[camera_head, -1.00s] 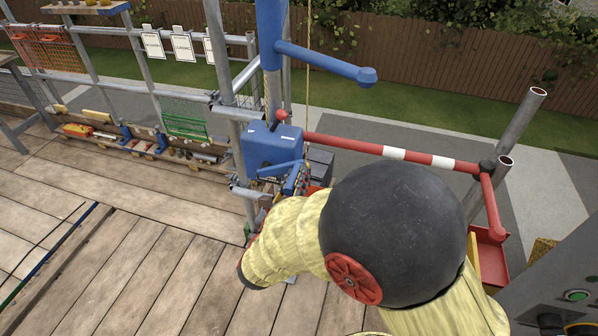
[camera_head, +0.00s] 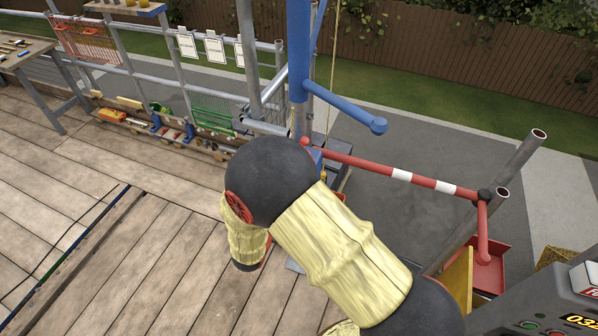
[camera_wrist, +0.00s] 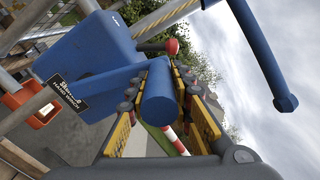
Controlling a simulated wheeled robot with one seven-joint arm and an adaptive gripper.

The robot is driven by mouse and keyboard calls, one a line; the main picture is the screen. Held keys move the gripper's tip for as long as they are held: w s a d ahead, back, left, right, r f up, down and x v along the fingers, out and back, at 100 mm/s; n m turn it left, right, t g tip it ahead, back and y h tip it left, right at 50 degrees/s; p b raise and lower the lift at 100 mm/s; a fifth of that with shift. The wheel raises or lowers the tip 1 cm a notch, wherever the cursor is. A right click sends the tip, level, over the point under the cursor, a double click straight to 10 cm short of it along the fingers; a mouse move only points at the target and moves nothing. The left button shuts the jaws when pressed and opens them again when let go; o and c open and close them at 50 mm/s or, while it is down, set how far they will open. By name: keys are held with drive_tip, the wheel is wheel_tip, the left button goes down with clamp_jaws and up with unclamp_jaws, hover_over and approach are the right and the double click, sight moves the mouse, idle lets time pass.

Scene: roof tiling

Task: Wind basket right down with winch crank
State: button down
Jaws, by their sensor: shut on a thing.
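The blue hand winch (camera_wrist: 95,45) fills the upper left of the wrist view, with a black "HAND WINCH" label on it. The crank's blue round grip (camera_wrist: 158,98) lies between the yellow-and-black fingers of my gripper (camera_wrist: 158,88), which is shut on it. A red-knobbed lever (camera_wrist: 171,46) sticks out beside the winch. In the head view my arm covers my gripper, the crank and most of the winch; only a small blue part (camera_head: 316,156) shows. A rope (camera_head: 333,75) runs down beside the blue hoist post (camera_head: 299,50). I cannot make out the basket.
A blue side arm (camera_head: 350,108) juts from the post. A red-and-white barrier bar (camera_head: 390,170) runs right to steel tubes (camera_head: 520,160). A control box (camera_head: 560,305) stands at the lower right. Plank decking (camera_head: 130,265) is clear at the left.

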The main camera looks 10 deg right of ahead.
drive_tip(key=shift+n, duration=0.8)
drive_tip(key=shift+w+a+r+p, duration=0.35)
drive_tip(key=shift+w+a+p, duration=0.3)
drive_tip(key=shift+a+p, duration=0.15)
drive_tip(key=shift+w+a+r+p, duration=0.3)
drive_tip(key=shift+w+a+p, duration=0.35)
drive_tip(key=shift+a, duration=0.2)
drive_tip(key=c, duration=2.1)
unclamp_jaws()
drive_tip(key=shift+r, duration=0.1)
drive_tip(key=o, duration=0.3)
drive_tip(key=shift+a+f, duration=0.15)
drive_tip(key=shift+f, duration=0.05)
drive_tip(key=shift+o, duration=1.1)
drive_tip(key=shift+s+d+f, duration=0.1)
drive_tip(key=shift+d+f, duration=0.05)
drive_tip(key=shift+d, duration=0.05)
